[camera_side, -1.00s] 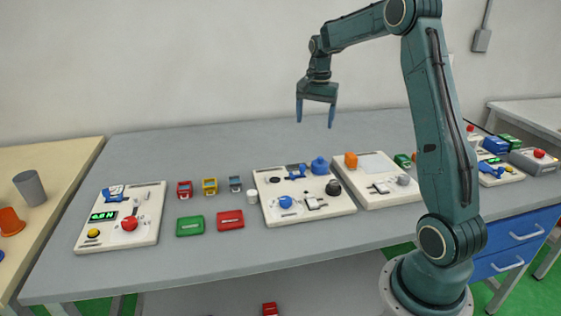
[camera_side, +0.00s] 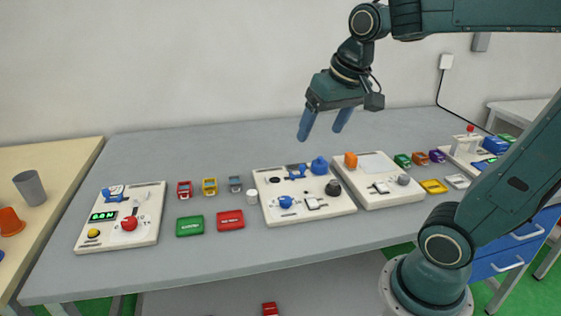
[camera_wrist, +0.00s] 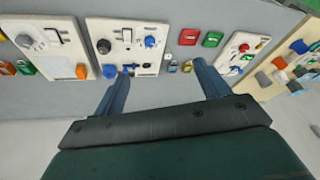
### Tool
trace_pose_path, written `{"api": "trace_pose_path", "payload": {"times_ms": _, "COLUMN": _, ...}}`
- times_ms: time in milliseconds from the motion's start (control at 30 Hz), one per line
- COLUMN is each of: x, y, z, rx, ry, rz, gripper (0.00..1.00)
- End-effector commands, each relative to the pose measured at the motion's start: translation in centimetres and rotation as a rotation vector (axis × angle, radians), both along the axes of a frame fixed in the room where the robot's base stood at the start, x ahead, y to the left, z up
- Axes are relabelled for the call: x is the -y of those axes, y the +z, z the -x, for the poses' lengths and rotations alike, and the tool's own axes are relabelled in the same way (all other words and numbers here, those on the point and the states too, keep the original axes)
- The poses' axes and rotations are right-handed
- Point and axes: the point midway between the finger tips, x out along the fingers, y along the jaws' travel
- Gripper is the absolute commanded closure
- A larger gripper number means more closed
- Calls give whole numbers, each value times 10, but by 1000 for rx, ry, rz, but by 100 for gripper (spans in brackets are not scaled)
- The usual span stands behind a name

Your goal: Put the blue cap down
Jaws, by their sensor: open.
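The blue cap (camera_side: 319,165) is a rounded blue piece at the back right corner of the middle white panel (camera_side: 268,213); it also shows in the wrist view (camera_wrist: 109,71) beside one finger. My gripper (camera_side: 320,132) is open and empty, above the back part of the panel and apart from the cap. In the wrist view the two fingers (camera_wrist: 160,70) are spread wide with nothing between them. I cannot tell whether the cap sits in a fitting or just rests on the panel.
The middle panel also carries a blue knob (camera_side: 286,202), a black knob (camera_side: 333,187) and a blue lever (camera_side: 296,173). A white cylinder (camera_side: 252,196) stands at its left edge. Another panel with an orange piece (camera_side: 351,160) is to the right. The table behind is clear.

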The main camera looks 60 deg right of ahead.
Motion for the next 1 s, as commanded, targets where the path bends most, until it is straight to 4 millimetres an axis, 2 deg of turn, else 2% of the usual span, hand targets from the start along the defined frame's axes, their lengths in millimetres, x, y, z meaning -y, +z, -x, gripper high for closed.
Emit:
{"api": "trace_pose_path", "payload": {"times_ms": 33, "x": -9, "y": -1, "z": 12, "rx": 18, "ry": 50, "rz": 12, "gripper": 25}}
{"api": "trace_pose_path", "payload": {"times_ms": 200, "x": -32, "y": -10, "z": 46, "rx": 62, "ry": 204, "rz": 53, "gripper": 25}}
{"api": "trace_pose_path", "payload": {"times_ms": 400, "x": -47, "y": -23, "z": 74, "rx": 104, "ry": 337, "rz": 88, "gripper": 25}}
{"api": "trace_pose_path", "payload": {"times_ms": 600, "x": -52, "y": -29, "z": 84, "rx": 119, "ry": 391, "rz": 103, "gripper": 25}}
{"api": "trace_pose_path", "payload": {"times_ms": 1000, "x": -52, "y": -30, "z": 85, "rx": 119, "ry": 392, "rz": 103, "gripper": 25}}
